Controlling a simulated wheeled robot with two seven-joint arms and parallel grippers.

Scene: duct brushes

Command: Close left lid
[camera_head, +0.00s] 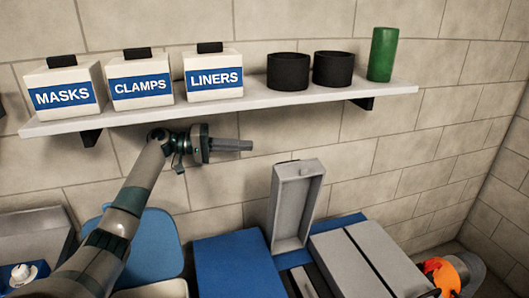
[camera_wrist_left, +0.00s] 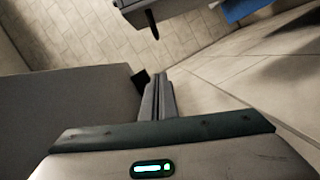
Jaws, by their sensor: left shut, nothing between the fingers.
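A grey lid (camera_head: 297,205) stands upright and open in the head view, its hollow inner side facing the camera. To its right lies a flat grey lid (camera_head: 370,258) with a dark seam along it. My left gripper (camera_head: 245,145) is shut and empty. It is below the shelf, above and to the left of the upright lid, apart from it, with its fingers pointing right. Its closed fingers also show in the left wrist view (camera_wrist_left: 158,97). A grey part with a dark latch (camera_wrist_left: 180,8) shows at the top of that view. My right gripper is out of view.
A wall shelf (camera_head: 225,110) above my left gripper holds white boxes (camera_head: 213,78), black cups (camera_head: 333,69) and a green cylinder (camera_head: 382,54). Blue panels (camera_head: 237,265) lie left of the upright lid. An orange object (camera_head: 440,273) is at lower right.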

